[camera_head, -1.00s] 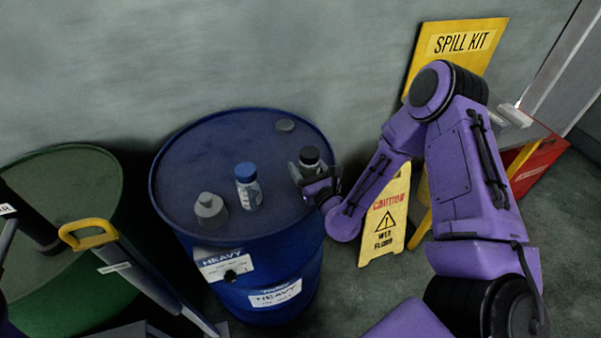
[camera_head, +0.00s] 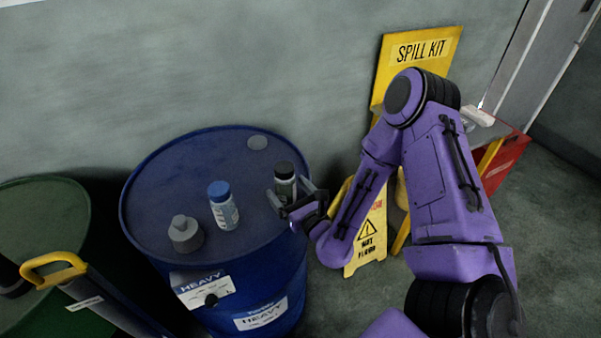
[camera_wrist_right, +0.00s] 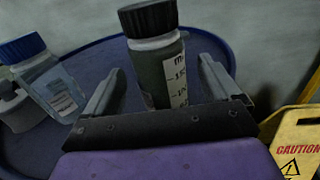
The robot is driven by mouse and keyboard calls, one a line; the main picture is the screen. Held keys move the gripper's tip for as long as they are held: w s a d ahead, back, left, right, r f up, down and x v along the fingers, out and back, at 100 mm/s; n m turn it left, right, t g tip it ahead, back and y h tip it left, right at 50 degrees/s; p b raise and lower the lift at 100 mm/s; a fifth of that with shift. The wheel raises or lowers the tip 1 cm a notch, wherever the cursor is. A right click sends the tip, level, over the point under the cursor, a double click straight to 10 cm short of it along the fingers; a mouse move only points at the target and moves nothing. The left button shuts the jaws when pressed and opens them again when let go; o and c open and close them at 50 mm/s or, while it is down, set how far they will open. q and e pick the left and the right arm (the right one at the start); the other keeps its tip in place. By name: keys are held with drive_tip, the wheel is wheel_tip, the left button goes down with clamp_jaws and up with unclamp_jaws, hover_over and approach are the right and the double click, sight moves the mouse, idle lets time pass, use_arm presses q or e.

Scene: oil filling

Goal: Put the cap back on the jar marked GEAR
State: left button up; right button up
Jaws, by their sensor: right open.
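A dark-capped jar (camera_head: 285,184) stands upright on the blue drum's top near its right edge; it also shows in the right wrist view (camera_wrist_right: 155,65), with a black cap on and a measuring scale on its side. My right gripper (camera_head: 289,197) is open, its fingers on either side of this jar; in the wrist view both fingers (camera_wrist_right: 160,85) look apart from it. A blue-capped jar (camera_head: 223,207) stands to its left. A grey container with a narrow top (camera_head: 185,233) stands further left. I cannot read GEAR on any jar. My left gripper is not in view.
The blue drum (camera_head: 160,185) labelled HEAVY carries the jars, with a round grey bung (camera_head: 257,143) at its back. A green drum (camera_head: 45,210) and a yellow-handled tool (camera_head: 55,265) are at left. A yellow wet-floor sign (camera_head: 368,240) stands right of the drum.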

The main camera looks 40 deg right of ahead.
sight(291, 194)
drive_tip(key=s, duration=0.3)
drive_tip(key=s+b, duration=0.1)
drive_tip(key=shift+s+a+f, duration=0.2)
drive_tip(key=shift+a, duration=0.05)
use_arm(q)
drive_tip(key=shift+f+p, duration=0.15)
drive_tip(key=shift+p, duration=0.5)
use_arm(e)
drive_tip(key=s, duration=0.3)
drive_tip(key=shift+s+a+r, duration=0.2)
drive_tip(key=shift+s, duration=0.05)
